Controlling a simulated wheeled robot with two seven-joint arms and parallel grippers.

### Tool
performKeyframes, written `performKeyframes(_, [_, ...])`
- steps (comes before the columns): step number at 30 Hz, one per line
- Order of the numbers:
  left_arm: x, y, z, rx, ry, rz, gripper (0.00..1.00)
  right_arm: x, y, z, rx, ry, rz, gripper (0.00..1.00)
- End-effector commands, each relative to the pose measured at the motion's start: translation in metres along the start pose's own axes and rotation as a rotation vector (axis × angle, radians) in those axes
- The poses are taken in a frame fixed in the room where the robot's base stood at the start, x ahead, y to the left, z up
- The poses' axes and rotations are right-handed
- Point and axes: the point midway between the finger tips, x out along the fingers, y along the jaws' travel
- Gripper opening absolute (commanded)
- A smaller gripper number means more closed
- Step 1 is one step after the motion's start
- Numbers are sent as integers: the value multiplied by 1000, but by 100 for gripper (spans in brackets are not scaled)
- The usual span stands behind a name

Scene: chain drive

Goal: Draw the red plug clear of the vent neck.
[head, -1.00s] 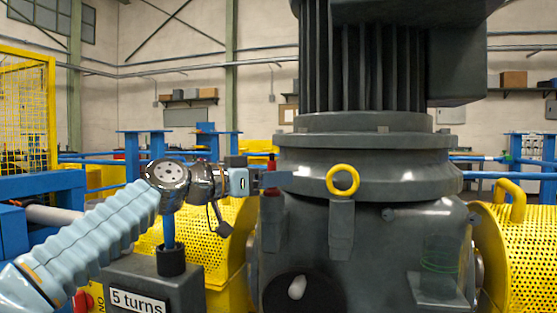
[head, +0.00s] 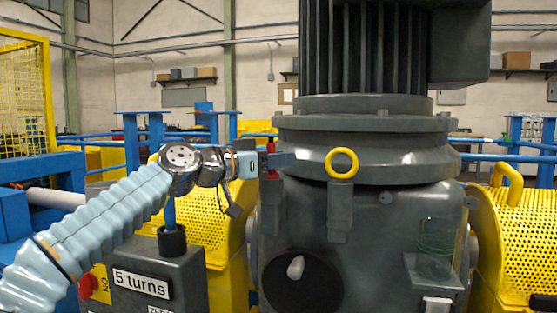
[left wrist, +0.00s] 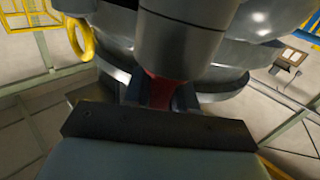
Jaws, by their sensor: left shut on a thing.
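The red plug (head: 271,147) stands upright at the left of the big grey motor housing, above a dark grey vent neck (head: 272,205). My left gripper (head: 274,164) reaches in from the left and is shut on the plug, with red showing above and below the fingers. In the left wrist view the red plug (left wrist: 160,92) sits between the dark fingers. It meets the end of a grey cylinder, which looks like the neck (left wrist: 180,45). How deep the plug sits in it I cannot tell. My right gripper is not in view.
The ribbed grey motor housing (head: 365,225) stands close right of the gripper, with a yellow lifting ring (head: 342,163). A grey box labelled "5 turns" (head: 150,280) stands below my left arm. Yellow perforated guards (head: 515,235) flank the housing. Open air lies above my left arm.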

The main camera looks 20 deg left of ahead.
Motion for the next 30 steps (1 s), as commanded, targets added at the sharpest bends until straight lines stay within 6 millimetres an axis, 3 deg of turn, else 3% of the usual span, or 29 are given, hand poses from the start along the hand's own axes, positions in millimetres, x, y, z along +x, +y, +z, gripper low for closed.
performKeyframes(16, [0, 1, -34, 1, 2, 0, 0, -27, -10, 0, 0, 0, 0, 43])
performKeyframes(30, [0, 2, -59, 1, 2, 2, 0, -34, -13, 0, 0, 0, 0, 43])
